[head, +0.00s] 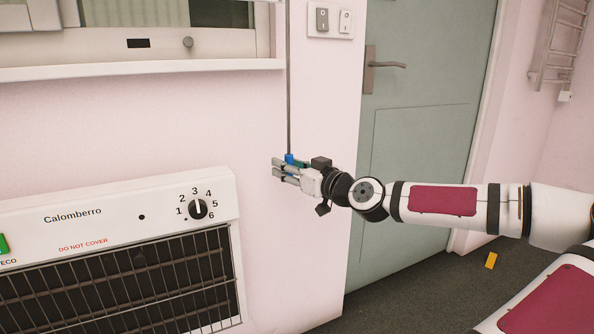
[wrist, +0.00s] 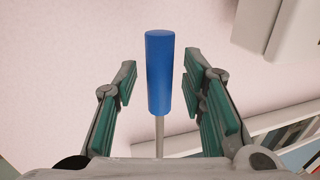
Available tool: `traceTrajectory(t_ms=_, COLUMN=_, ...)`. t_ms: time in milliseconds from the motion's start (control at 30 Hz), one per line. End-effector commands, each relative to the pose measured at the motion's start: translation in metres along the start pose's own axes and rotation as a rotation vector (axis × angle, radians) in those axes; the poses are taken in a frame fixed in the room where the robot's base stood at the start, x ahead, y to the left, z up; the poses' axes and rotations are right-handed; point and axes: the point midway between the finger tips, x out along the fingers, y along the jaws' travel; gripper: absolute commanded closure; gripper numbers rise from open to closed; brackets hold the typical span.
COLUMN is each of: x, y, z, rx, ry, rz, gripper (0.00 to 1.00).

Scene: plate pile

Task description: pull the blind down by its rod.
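The thin grey rod (head: 289,85) hangs straight down in front of the pink wall, and its upper end leaves the head view at the top. Its blue handle (head: 289,158) is at my gripper (head: 279,170), partly hidden by the fingers. In the wrist view the blue handle (wrist: 159,75) stands between the two green-padded fingers of my gripper (wrist: 160,85). A gap shows on each side of the handle, so the fingers are open and apart from it. The blind itself cannot be made out.
A white heater (head: 110,203) with a dark grille is on the wall at lower left. A window sill (head: 150,68) runs above it. Light switches (head: 333,20) and a grey-green door (head: 425,130) are to the right. A yellow object (head: 491,260) lies on the dark floor.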

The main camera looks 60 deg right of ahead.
Motion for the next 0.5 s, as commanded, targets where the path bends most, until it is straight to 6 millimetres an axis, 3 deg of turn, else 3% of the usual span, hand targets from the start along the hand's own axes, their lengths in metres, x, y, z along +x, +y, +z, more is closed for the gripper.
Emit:
traceTrajectory(t_ms=167, x=-0.018, y=0.002, z=0.0, rx=0.002, ry=0.001, rz=0.003, gripper=0.62)
traceTrajectory(t_ms=500, x=-0.081, y=0.001, z=0.0, rx=0.003, ry=0.002, rz=0.004, gripper=0.62)
